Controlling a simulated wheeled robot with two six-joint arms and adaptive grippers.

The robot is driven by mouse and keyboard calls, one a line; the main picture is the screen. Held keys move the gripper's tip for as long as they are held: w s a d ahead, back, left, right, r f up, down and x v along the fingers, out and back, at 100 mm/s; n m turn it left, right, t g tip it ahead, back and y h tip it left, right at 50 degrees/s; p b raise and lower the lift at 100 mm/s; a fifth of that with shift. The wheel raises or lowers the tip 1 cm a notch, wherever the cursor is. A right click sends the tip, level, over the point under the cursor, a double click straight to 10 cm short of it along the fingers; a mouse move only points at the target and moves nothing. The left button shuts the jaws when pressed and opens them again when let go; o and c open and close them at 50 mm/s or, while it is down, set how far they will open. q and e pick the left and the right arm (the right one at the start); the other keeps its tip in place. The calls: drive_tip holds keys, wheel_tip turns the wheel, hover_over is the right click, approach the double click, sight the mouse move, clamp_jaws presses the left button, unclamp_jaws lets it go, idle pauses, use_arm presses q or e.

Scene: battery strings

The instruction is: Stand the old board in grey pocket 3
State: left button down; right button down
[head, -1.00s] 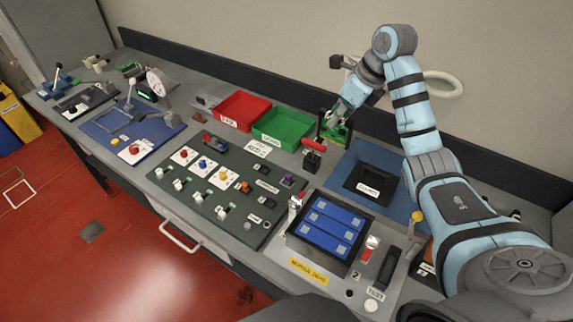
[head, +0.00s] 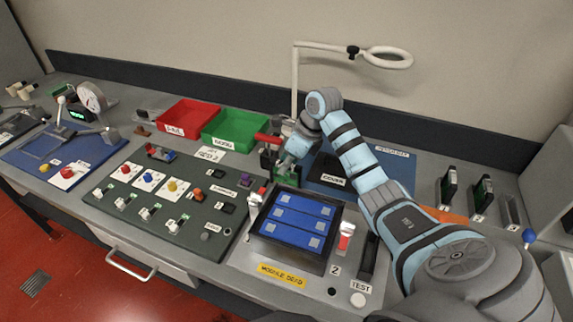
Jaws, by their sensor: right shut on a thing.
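My right gripper (head: 285,160) is at the middle of the bench, behind the blue module tray. It is shut on the old board (head: 268,166), a small green piece with dark edges, partly hidden by the fingers. At the right end of the bench is a row of grey pockets. My left gripper is out of view.
A red bin (head: 188,116) and a green bin (head: 234,127) stand at the back. The module tray (head: 292,263) with blue modules is in front of the gripper. My right arm crosses the blue mat (head: 400,165). A ring lamp (head: 388,58) rises behind.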

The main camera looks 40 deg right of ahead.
drive_tip(key=shift+f, duration=0.15)
drive_tip(key=c, duration=1.6)
unclamp_jaws()
drive_tip(key=shift+c, duration=0.2)
